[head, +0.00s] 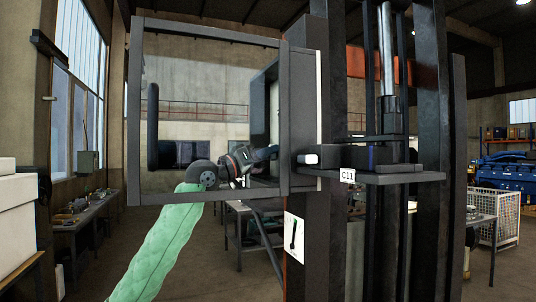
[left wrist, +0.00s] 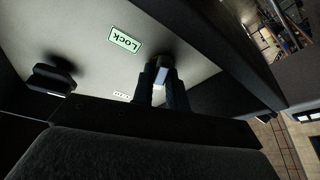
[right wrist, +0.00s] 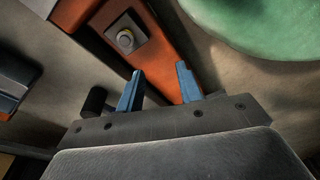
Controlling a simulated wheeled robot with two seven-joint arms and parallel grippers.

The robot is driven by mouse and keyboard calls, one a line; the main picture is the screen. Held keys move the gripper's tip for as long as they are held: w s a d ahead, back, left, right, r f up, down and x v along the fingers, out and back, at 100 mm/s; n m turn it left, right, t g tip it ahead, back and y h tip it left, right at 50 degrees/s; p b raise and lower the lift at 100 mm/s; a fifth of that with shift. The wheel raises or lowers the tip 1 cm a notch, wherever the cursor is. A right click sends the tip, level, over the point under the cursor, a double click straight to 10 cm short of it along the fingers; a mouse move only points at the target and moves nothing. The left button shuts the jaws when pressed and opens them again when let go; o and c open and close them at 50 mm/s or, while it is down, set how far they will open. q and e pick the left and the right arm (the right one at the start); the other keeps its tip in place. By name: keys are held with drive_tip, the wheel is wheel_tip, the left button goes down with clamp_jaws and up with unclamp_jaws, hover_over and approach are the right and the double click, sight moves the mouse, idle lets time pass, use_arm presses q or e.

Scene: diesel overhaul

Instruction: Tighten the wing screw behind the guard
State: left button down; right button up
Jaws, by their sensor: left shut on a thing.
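The guard (head: 212,28) is a dark frame with a see-through pane on the left of the column in the head view. My left gripper (head: 265,154) appears within the frame's outline, beside a dark box. In the left wrist view its two fingers (left wrist: 161,80) are shut on the wing screw (left wrist: 162,66), which shows as a small dark knob with a pale face on a light panel. The fingers hide part of it. My right gripper (right wrist: 158,88) is open and empty in the right wrist view, and I cannot make it out in the head view.
A green "Lock" label (left wrist: 124,40) is on the panel near the screw. A dark handle (head: 152,126) shows at the guard's left. An orange bar (right wrist: 150,50) with a round button lies beyond my right fingers. The column's shelf (head: 385,174) juts out on the right.

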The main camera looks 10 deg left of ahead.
use_arm(q)
drive_tip(key=shift+m+h+b, duration=0.3)
drive_tip(key=shift+m+b, duration=0.35)
drive_tip(key=shift+m, duration=0.05)
drive_tip(key=m+g+b, duration=0.1)
drive_tip(key=m+b, duration=0.1)
drive_tip(key=m+g+h+b, duration=0.1)
drive_tip(key=m+b, duration=0.1)
drive_tip(key=shift+f+m+h, duration=0.1)
drive_tip(key=shift+m+h, duration=0.2)
drive_tip(key=shift+m, duration=0.4)
use_arm(e)
drive_tip(key=w+a+r, duration=0.4)
drive_tip(key=w+r, duration=0.2)
drive_tip(key=r, duration=0.4)
drive_tip(key=shift+w+a+r+g, duration=0.15)
drive_tip(key=shift+w+a+g, duration=0.1)
drive_tip(key=shift+a+g, duration=0.05)
